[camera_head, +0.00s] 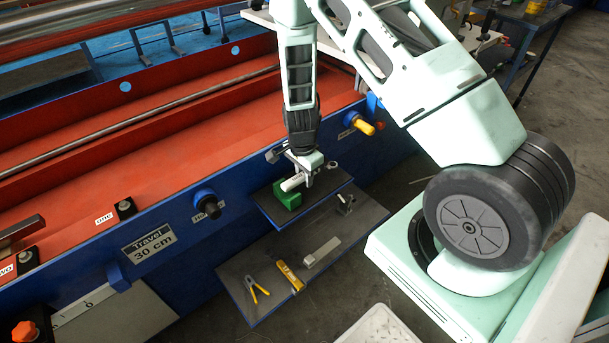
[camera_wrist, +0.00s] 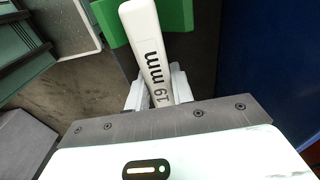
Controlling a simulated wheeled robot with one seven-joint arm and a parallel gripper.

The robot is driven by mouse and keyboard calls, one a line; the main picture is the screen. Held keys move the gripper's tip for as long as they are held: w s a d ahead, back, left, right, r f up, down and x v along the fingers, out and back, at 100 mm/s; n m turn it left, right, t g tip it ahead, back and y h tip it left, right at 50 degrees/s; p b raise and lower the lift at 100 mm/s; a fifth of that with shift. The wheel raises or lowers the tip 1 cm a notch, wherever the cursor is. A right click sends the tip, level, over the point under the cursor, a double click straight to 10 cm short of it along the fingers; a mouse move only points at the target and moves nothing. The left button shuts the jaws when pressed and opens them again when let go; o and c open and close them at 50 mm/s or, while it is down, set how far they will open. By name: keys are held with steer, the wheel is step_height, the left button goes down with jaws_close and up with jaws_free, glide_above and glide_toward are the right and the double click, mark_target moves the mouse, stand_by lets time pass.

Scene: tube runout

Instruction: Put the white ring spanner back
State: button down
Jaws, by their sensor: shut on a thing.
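The white ring spanner (camera_wrist: 147,42) is marked "19 mm" in the wrist view. My gripper (camera_wrist: 158,90) is shut on it, with a pale finger on each side of the handle. In the head view the white spanner (camera_head: 291,184) is small, close above a green block (camera_head: 287,197) on the upper shelf. Green shows on both sides of the spanner in the wrist view (camera_wrist: 110,22). I cannot tell whether the spanner touches the block or rests in it.
The dark upper shelf (camera_head: 327,186) is fixed to a blue machine side, with a small metal piece (camera_head: 345,204) at its right. The lower shelf (camera_head: 240,281) holds yellow pliers (camera_head: 257,289), a yellow tool (camera_head: 290,276) and a grey bar (camera_head: 322,253). Knobs (camera_head: 208,203) jut from the machine.

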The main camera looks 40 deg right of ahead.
steer(key=shift+f+b, duration=0.5)
steer(key=shift+f, duration=0.45)
steer(key=c, duration=0.7)
jaws_free()
steer(key=shift+o, duration=0.2)
steer(key=shift+r, duration=0.1)
steer(key=shift+a+r+p, duration=0.15)
steer(key=shift+r+p, duration=2.45)
steer(key=shift+r, duration=0.35)
